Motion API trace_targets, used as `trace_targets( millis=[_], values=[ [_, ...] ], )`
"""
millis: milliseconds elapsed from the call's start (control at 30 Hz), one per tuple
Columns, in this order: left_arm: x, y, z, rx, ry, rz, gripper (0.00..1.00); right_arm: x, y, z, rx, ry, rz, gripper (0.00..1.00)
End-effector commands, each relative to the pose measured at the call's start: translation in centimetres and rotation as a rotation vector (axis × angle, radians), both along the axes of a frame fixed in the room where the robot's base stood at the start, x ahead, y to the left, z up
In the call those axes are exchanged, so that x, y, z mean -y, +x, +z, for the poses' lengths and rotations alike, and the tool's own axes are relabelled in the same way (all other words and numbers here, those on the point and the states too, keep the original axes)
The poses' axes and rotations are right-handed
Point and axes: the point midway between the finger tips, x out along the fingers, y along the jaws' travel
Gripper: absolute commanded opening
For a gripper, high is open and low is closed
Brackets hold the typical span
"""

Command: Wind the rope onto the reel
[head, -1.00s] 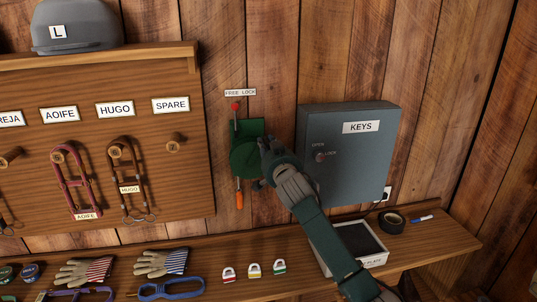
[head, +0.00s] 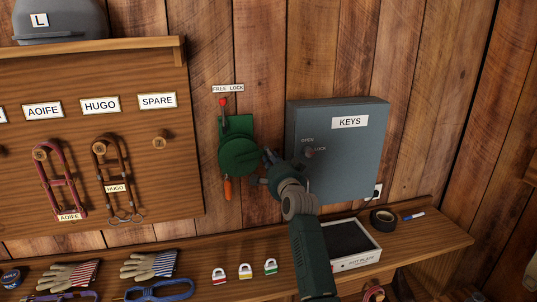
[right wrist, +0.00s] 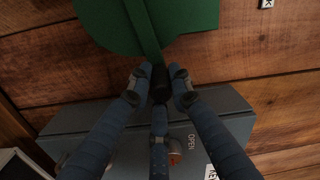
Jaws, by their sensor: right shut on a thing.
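The green reel (head: 231,158) is mounted on the plank wall between the peg board and the key box; its green drum also shows in the right wrist view (right wrist: 105,22). A green crank arm (right wrist: 142,28) crosses it and ends in a black knob (right wrist: 160,84). My right gripper (head: 268,158) is at the reel's right side, shut on the black knob, with a fingertip on each side. An orange piece (head: 228,189) hangs just below the reel; I cannot tell whether it is rope or a handle. No loose rope shows clearly. My left gripper is not in view.
A red-knobbed lever (head: 222,102) stands above the reel under a FREE LOCK label (head: 228,88). The grey key box (head: 345,165) is close beside my right gripper. The shelf (head: 200,277) below holds gloves, several small padlocks, a tray (head: 366,260) and tape (head: 383,219).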

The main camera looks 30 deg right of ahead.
Motion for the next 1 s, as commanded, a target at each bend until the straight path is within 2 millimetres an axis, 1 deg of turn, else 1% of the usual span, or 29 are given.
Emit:
trace_targets(
  millis=[33, 233, 767, 800, 867, 900, 1000],
  values=[
    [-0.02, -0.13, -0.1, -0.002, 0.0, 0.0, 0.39, -0.1, 0.03, -0.63, -0.001, 0.023, 0.002, 0.0],
    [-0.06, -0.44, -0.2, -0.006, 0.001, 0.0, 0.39, -0.01, 0.0, -1.15, 0.017, 0.084, 0.002, 0.0],
    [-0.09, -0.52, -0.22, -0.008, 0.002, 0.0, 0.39, 0.01, 0.0, -1.27, 0.027, 0.109, 0.002, 0.0],
    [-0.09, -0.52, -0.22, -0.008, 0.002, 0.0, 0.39, 0.0, 0.0, -1.26, 0.027, 0.109, 0.002, 0.21],
    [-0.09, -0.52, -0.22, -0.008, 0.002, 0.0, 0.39, 0.0, 0.0, -1.24, 0.027, 0.109, 0.002, 0.33],
    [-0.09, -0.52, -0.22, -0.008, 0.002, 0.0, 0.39, 0.01, 0.0, -1.22, 0.028, 0.109, 0.002, 0.39],
    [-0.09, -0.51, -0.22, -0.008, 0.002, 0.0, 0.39, 0.05, -0.01, -1.17, 0.028, 0.108, 0.001, 0.39]
  ],
)
